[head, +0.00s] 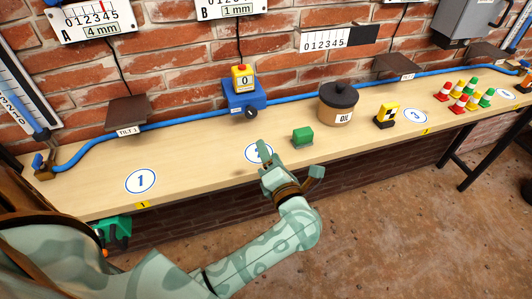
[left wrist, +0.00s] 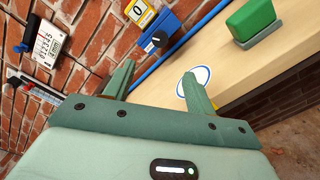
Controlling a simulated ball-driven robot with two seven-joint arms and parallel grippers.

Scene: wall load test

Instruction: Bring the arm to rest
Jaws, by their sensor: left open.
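My left gripper (head: 290,161) is open and empty over the front of the wooden bench (head: 200,165), beside the round marker 2 (head: 258,153), which it partly covers. In the left wrist view the two green fingers of the gripper (left wrist: 156,78) stand apart with nothing between them. A green block (head: 303,137) on a dark base sits on the bench just beyond the gripper, apart from it. It also shows at the upper right in the left wrist view (left wrist: 252,18). My right gripper is in neither view.
A blue device (head: 243,96) with a yellow "0" counter, an OIL pot (head: 338,103), a yellow-black marked block (head: 387,114) and several small cones (head: 460,100) stand on the bench. A blue hose (head: 190,121) runs along the brick wall. Floor (head: 390,230) in front is clear.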

